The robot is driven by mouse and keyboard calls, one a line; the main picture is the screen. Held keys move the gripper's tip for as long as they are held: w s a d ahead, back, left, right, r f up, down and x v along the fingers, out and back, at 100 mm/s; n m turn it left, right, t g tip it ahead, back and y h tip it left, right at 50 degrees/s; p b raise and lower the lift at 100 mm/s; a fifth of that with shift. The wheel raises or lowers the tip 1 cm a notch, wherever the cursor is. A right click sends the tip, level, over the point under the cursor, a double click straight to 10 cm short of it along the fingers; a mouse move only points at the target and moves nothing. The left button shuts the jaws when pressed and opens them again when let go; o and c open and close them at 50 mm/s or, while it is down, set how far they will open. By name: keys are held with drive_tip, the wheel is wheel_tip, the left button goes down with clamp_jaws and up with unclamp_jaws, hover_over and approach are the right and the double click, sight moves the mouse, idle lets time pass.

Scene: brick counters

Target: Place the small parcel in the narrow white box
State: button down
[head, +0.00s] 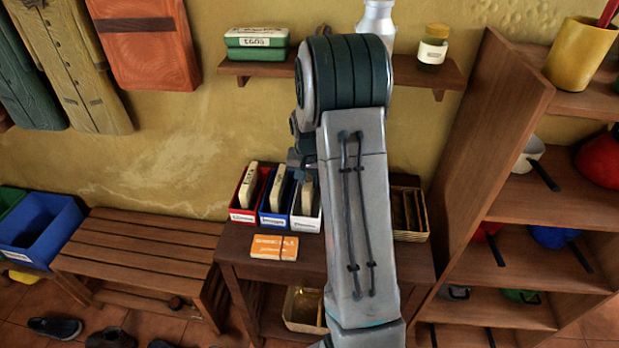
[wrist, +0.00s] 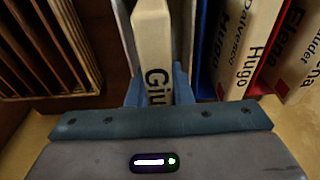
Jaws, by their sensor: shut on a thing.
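The small cream parcel (wrist: 152,45), with black letters starting "Giu", stands upright between the blue fingers of my gripper (wrist: 157,92) in the wrist view. The fingers are shut on it. The narrow white box (head: 305,222) is the rightmost of three narrow boxes on the small table. The cream parcel (head: 307,197) stands up out of its opening in the head view. White walls of the box (wrist: 123,28) show beside the parcel in the wrist view. The parcel's lower end is hidden, so I cannot tell whether it touches the box floor. My arm partly hides the gripper in the head view.
A blue box (head: 272,219) and a red box (head: 243,215) stand left of the white one, each with a cream parcel inside. An orange packet (head: 273,247) lies in front. A wicker tray (head: 411,236) is at right. A shelf (head: 440,74) hangs above.

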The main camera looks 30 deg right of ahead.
drive_tip(key=shift+f+b, duration=0.6)
drive_tip(key=shift+f, duration=0.05)
drive_tip(key=c, duration=1.3)
unclamp_jaws()
drive_tip(key=shift+r, duration=0.1)
